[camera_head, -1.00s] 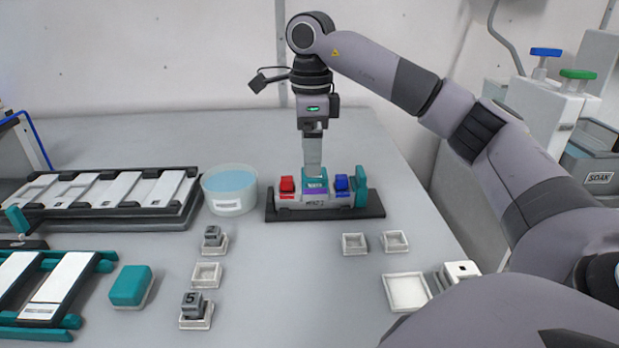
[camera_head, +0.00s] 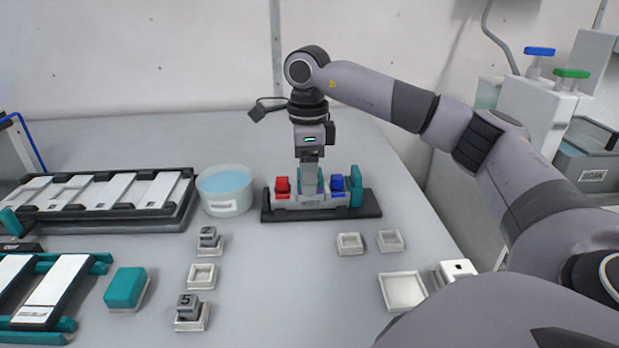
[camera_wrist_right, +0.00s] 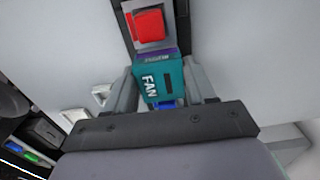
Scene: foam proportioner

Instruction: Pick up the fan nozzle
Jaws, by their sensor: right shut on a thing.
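The fan nozzle is a teal block marked FAN (camera_wrist_right: 158,82) in the right wrist view. In the head view its teal edge (camera_head: 320,183) shows between a red block (camera_head: 282,185) and a blue block (camera_head: 338,184) on the grey proportioner unit (camera_head: 312,201). My right gripper (camera_wrist_right: 162,84) has come down from above and is shut on the fan nozzle, one finger on each side. In the head view my right gripper (camera_head: 309,180) hides much of the nozzle, which is still at the unit. My left gripper is not in view.
The unit stands on a dark base (camera_head: 370,210). A round tub of blue liquid (camera_head: 226,204) is close on its left. Small white square holders (camera_head: 349,244) lie in front, and slatted racks (camera_head: 100,192) fill the left. The table behind the unit is clear.

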